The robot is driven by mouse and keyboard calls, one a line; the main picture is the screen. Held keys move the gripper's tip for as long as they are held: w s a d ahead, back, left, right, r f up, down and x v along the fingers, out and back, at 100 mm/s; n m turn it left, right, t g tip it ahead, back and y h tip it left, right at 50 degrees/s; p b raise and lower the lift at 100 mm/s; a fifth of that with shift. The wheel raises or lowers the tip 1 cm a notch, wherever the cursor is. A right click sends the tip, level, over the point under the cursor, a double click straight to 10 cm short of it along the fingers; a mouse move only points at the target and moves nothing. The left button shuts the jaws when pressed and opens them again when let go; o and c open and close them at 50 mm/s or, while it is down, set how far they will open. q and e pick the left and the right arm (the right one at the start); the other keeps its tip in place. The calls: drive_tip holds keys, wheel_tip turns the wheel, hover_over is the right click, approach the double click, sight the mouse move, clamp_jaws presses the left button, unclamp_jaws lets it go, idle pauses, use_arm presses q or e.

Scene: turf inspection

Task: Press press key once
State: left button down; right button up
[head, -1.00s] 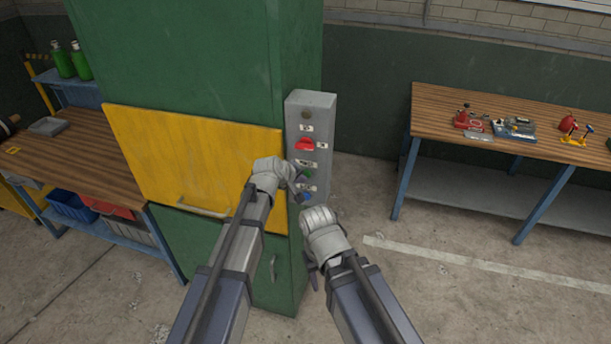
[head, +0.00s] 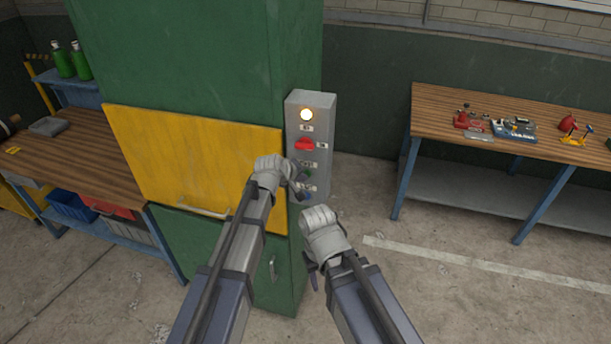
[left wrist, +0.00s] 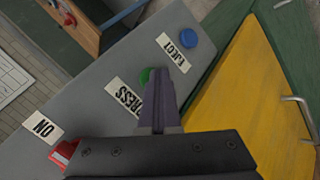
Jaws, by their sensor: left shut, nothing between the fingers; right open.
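The grey control box (head: 321,130) is on the side of the green machine. It carries a lit lamp (head: 306,115), a red switch (head: 305,144), the green press key (head: 308,173) and a blue key. In the left wrist view the green key (left wrist: 146,75) sits beside the "PRESS" label (left wrist: 125,100), partly hidden by my fingers. The blue key (left wrist: 195,33) is by the "EJECT" label. My left gripper (head: 299,180) is shut and empty, its tips at the green key; contact cannot be told. My right gripper (head: 312,270) is open and empty, below the box.
A yellow panel (head: 190,150) with a handle covers the machine's front, left of the box. A workbench (head: 430,110) with tools stands at the right. Another bench (head: 75,155) with bins under it is at the left. The floor between the box and the right bench is clear.

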use_arm(q)
drive_tip(key=shift+s, duration=0.15)
drive_tip(key=shift+s+a, duration=0.25)
drive_tip(key=shift+s, duration=0.4)
drive_tip(key=s, duration=0.1)
drive_tip(key=s+a, duration=0.1)
drive_tip(key=s, duration=0.2)
drive_tip(key=shift+s+a, duration=0.3)
drive_tip(key=shift+s, duration=0.05)
idle(0.9)
drive_tip(key=s+a+f+m+g+y+b, duration=0.2)
drive_tip(key=s+f+m+g+y+b, duration=0.1)
drive_tip(key=s+f, duration=0.6)
drive_tip(key=s+a+f+m+g+y+b, duration=0.2)
drive_tip(key=s+f+m+g+b, duration=0.3)
drive_tip(key=s, duration=1.1)
wheel_tip(320, 180, down, 5)
drive_tip(key=a+m+b, duration=0.1)
drive_tip(key=m+b, duration=0.1)
drive_tip(key=b, duration=0.2)
drive_tip(key=shift+r+y, duration=0.2)
drive_tip(key=shift+y, duration=0.2)
